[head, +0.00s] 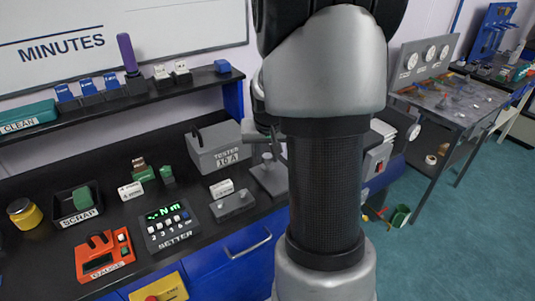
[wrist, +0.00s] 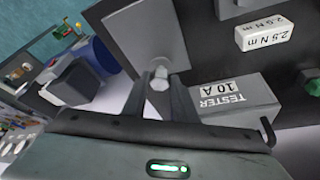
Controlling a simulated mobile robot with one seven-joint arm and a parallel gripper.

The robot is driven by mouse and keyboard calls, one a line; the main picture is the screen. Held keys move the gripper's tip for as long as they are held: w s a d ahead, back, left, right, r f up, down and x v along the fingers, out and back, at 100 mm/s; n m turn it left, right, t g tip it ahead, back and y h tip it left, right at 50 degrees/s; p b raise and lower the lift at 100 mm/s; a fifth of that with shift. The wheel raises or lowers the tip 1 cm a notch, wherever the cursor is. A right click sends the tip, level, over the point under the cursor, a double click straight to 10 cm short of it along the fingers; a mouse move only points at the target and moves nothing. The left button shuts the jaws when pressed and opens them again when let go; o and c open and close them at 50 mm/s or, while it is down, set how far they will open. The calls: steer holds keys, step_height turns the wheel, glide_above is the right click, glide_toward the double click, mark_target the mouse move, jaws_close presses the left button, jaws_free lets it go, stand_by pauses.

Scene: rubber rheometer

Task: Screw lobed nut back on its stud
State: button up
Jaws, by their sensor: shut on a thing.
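In the wrist view my gripper (wrist: 160,88) has its two fingers closed about a small pale grey piece (wrist: 159,81), which I take for the lobed nut; its lobes cannot be made out. A flat grey plate (wrist: 142,32) lies just beyond the fingertips. I cannot tell whether the held piece touches anything there, and no stud shows clearly. In the head view my arm hides most of the gripper and the nut. A grey stand (head: 270,180) on the black bench shows just left of my arm.
The grey tester box (head: 215,149) stands close to the gripper; it also shows in the wrist view (wrist: 235,98). A white 2.5 N m block (wrist: 265,36) lies beyond it. The setter (head: 165,223), red gauge (head: 104,255) and scrap tray (head: 79,219) stand farther left.

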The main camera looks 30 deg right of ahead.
steer(key=shift+f+b, duration=0.4)
steer(key=shift+f, duration=0.2)
steer(key=o, duration=1.1)
steer(key=shift+c, duration=0.4)
steer(key=c, duration=1)
steer(key=shift+w+a+f+m+g+h+b, duration=0.1)
steer(key=shift+m+g+h+b, duration=0.1)
steer(key=shift+m+b, duration=0.3)
steer(key=shift+w+a+f+m+g+h+b, duration=0.1)
steer(key=shift+m+h+b, duration=0.15)
steer(key=shift+m, duration=0.45)
steer(key=shift+c, duration=0.2)
steer(key=shift+r+m+g+h, duration=0.2)
steer(key=shift+m+g+h, duration=0.1)
steer(key=shift+m, duration=0.8)
steer(key=shift+b, duration=0.35)
